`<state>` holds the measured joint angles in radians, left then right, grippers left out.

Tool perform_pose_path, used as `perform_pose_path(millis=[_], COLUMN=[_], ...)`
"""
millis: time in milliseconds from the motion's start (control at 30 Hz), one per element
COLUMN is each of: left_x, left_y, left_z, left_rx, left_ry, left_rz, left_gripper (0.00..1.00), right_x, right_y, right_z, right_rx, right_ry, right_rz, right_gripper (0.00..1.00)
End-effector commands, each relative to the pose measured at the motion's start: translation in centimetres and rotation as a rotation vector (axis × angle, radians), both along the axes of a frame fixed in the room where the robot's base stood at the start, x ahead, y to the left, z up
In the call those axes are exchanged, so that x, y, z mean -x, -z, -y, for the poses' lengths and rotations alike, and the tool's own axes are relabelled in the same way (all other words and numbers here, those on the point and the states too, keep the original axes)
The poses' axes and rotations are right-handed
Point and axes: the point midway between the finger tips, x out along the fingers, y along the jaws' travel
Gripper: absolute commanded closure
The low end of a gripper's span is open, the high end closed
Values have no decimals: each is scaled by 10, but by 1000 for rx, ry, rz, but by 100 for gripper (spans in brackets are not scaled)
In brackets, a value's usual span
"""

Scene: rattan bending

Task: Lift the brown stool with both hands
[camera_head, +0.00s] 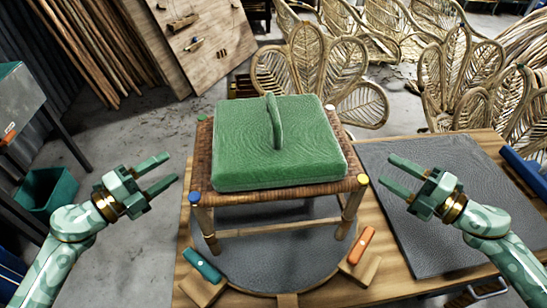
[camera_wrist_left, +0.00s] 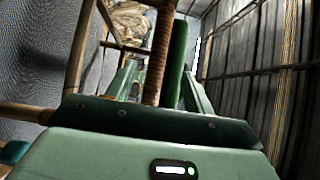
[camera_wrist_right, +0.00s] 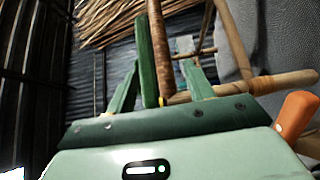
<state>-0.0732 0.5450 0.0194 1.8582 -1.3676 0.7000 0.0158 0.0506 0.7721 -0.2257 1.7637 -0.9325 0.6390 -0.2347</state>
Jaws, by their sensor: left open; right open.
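The brown stool (camera_head: 200,165) stands upright on the round grey mat of the workbench, with a woven seat edge and wooden legs. A green cushion-like block (camera_head: 240,160) with an upright handle covers most of its seat. My left gripper (camera_head: 172,172) is open and empty, just left of the stool. My right gripper (camera_head: 388,172) is open and empty, a little right of the stool. Stool parts show beyond the fingers in the left wrist view (camera_wrist_left: 158,60) and in the right wrist view (camera_wrist_right: 160,45). Neither gripper visibly grips the stool.
The wooden workbench (camera_head: 395,297) carries a dark grey mat (camera_head: 425,215) at right. Rattan chairs (camera_head: 310,70) stand behind. A green bin (camera_head: 48,190) is on the left floor.

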Motion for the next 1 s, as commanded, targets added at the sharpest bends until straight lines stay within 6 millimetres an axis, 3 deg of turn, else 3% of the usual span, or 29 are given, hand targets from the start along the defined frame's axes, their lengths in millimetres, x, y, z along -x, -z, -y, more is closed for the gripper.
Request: perform_pose_path(millis=[300, 500, 1000], left_x=[-48, -70, -80], left_y=[-1, 0, 0], left_z=[42, 61, 71], left_rx=[1, 1, -1], left_ry=[-2, -1, -1], left_rz=[3, 1, -1], left_gripper=[47, 47, 47], right_x=[-43, -62, -71], right_y=[-1, -1, 0], right_z=[-47, -69, -80], right_rx=[-2, -1, 0], right_ry=[0, 1, 0], right_rz=[3, 2, 0], right_gripper=[47, 47, 47])
